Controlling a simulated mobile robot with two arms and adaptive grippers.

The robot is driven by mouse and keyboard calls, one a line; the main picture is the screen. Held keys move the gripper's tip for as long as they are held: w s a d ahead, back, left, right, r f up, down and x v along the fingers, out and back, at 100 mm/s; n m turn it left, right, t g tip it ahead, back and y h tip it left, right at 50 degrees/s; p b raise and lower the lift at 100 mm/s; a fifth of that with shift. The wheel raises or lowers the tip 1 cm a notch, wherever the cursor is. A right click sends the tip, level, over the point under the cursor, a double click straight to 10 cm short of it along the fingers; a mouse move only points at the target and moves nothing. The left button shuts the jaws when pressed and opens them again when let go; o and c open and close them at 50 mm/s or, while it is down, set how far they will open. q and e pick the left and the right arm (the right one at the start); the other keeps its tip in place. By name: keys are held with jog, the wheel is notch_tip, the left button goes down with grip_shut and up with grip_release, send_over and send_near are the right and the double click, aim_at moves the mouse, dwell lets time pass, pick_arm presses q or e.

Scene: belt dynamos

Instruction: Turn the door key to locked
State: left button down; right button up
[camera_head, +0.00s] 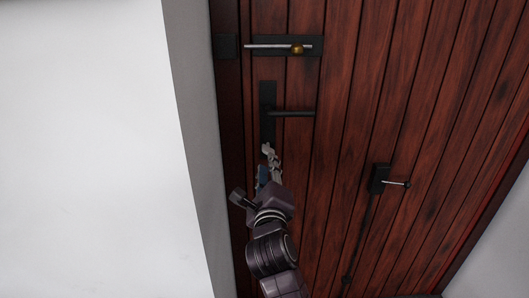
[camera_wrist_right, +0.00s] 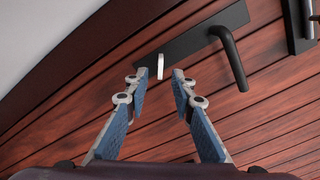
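A small pale key (camera_wrist_right: 160,66) stands out from the lower end of the black lock plate (camera_wrist_right: 185,38) in the right wrist view. The plate carries a black lever handle (camera_wrist_right: 231,60) and also shows in the head view (camera_head: 267,101). My right gripper (camera_wrist_right: 158,80) is open, with its two fingers apart on either side of the key and the tips a little short of it or level with it; I cannot tell if they touch. In the head view my right gripper (camera_head: 269,158) covers the plate's lower end, so the key is hidden there. My left gripper is not in view.
The dark red plank door (camera_head: 340,150) fills the middle. A sliding bolt (camera_head: 275,46) with a brass knob sits above the handle. A second black fitting with a rod (camera_head: 380,179) is to the right. A white wall (camera_head: 90,150) stands close on the left.

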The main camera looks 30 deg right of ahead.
aim_at(268, 150)
jog(key=shift+p+x, duration=0.7)
jog(key=shift+x, duration=3.15)
jog(key=shift+d, duration=0.1)
jog(key=shift+s, duration=0.1)
grip_shut()
